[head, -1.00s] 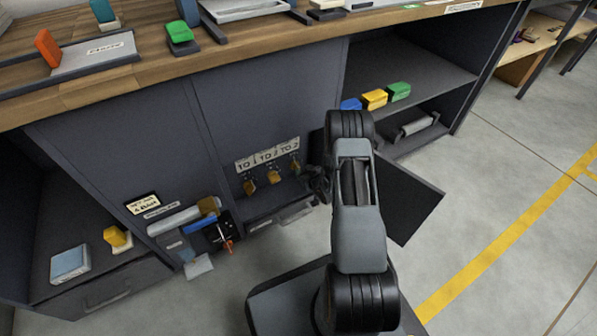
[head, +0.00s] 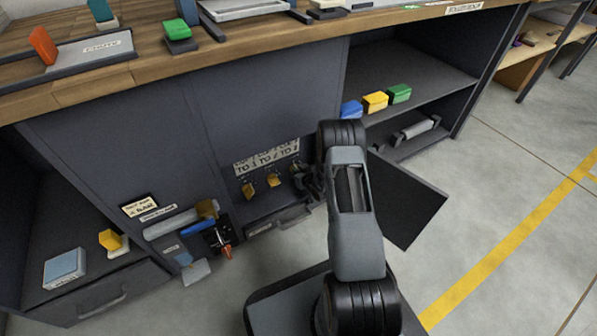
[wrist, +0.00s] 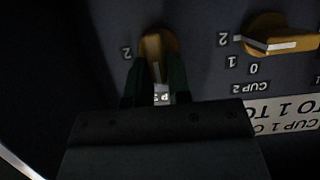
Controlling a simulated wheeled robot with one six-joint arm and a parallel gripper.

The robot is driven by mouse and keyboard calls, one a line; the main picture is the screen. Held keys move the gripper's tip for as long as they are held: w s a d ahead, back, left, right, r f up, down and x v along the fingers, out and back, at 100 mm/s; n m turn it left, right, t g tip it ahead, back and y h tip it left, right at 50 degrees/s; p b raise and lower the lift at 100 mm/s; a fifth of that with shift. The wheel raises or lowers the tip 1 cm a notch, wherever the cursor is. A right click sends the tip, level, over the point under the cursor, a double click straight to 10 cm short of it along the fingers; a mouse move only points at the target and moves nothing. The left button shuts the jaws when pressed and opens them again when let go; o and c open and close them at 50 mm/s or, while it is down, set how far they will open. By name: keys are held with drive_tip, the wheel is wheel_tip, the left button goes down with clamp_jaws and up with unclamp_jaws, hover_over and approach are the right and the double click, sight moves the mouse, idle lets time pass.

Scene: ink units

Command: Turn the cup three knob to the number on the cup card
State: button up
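The cup three knob (wrist: 158,45) is orange, with its grip upright in the wrist view and a pale line on it. My gripper (wrist: 155,75) has its two dark fingers on either side of this knob's grip. The gap is narrow, but I cannot tell whether they press on it. A "2" shows to the knob's left; its other numbers are hidden. The cup card (head: 266,158) is a pale strip above the knobs in the head view. In the wrist view, the card (wrist: 283,115) is upside down and partly covered; the cup three number is not clearly readable.
The cup two knob (wrist: 285,40) is close on the right in the wrist view, marked 2, 1, 0. Two orange knobs, one here (head: 248,190), show left of my arm. An open dark door panel (head: 405,200) stands right of my arm.

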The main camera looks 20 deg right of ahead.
clamp_jaws()
drive_tip(key=shift+d+f+m+y+p, duration=0.1)
drive_tip(key=shift+d+m+y+p, duration=0.15)
drive_tip(key=shift+m+y, duration=0.6)
drive_tip(key=shift+d+m+y+p, duration=0.1)
drive_tip(key=shift+d+m+y, duration=0.15)
drive_tip(key=shift+m+y, duration=0.6)
drive_tip(key=shift+m+h, duration=0.3)
drive_tip(key=shift+m, duration=0.1)
drive_tip(key=shift+o, duration=2.3)
unclamp_jaws()
